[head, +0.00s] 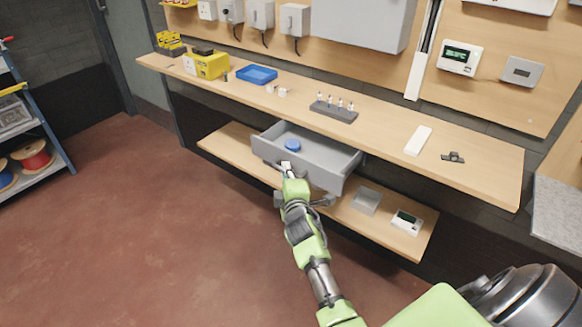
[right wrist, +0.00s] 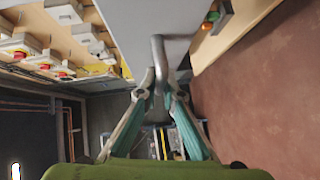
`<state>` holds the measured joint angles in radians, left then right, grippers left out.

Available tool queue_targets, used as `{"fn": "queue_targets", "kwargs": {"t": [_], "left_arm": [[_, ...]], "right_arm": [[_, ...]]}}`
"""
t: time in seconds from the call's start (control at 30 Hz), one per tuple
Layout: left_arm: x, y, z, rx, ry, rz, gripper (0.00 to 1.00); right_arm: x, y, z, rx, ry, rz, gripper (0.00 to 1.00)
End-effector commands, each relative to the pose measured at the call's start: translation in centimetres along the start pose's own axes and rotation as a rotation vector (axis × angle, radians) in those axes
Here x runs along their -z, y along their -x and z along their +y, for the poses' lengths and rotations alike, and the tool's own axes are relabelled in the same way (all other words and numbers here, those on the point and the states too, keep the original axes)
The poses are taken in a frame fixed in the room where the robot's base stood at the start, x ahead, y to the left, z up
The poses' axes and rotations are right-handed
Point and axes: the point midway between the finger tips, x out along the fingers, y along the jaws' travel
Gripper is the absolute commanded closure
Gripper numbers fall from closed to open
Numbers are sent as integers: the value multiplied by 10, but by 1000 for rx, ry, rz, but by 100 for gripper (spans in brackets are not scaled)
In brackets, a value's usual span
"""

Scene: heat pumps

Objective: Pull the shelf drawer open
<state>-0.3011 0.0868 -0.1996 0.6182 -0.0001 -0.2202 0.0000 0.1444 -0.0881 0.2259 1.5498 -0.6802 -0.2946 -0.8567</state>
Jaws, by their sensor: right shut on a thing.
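The grey shelf drawer (head: 266,151) hangs below the workbench and stands pulled out, with its inside showing. A round blue thing (head: 292,145) lies in it. My right gripper (head: 287,172) is at the middle of the drawer front. In the right wrist view the grey drawer front (right wrist: 175,20) fills the top middle, and a metal bar handle (right wrist: 158,52) runs down between the fingers of the right gripper (right wrist: 158,84), which are shut on it. The gripper hides part of the handle in the head view. My left gripper is in neither view.
The wooden workbench (head: 481,165) runs above the drawer. A lower shelf (head: 225,139) lies beneath it, carrying a clear box (head: 366,201) and a white device with a display (head: 407,222). Open reddish floor (head: 150,220) lies in front. A blue rack (head: 55,145) stands far left.

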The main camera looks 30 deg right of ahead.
Motion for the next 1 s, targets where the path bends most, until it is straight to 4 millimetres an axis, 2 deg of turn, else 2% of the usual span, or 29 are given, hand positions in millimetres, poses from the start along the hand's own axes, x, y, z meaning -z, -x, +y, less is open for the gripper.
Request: {"fn": "queue_targets", "kwargs": {"t": [0.13,0.5,0.53,0.57,0.87,1.0], "left_arm": [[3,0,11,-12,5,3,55],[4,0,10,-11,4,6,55],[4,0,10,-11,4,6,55],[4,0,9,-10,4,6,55],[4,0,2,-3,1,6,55],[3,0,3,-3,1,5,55]], "right_arm": [[3,3,-2,2,1,0,100],[4,4,-2,1,0,0,100],[4,4,-2,1,0,0,88],[4,4,-2,1,0,0,85],[4,4,-2,1,0,0,85],[3,14,-3,2,1,0,85]]}}
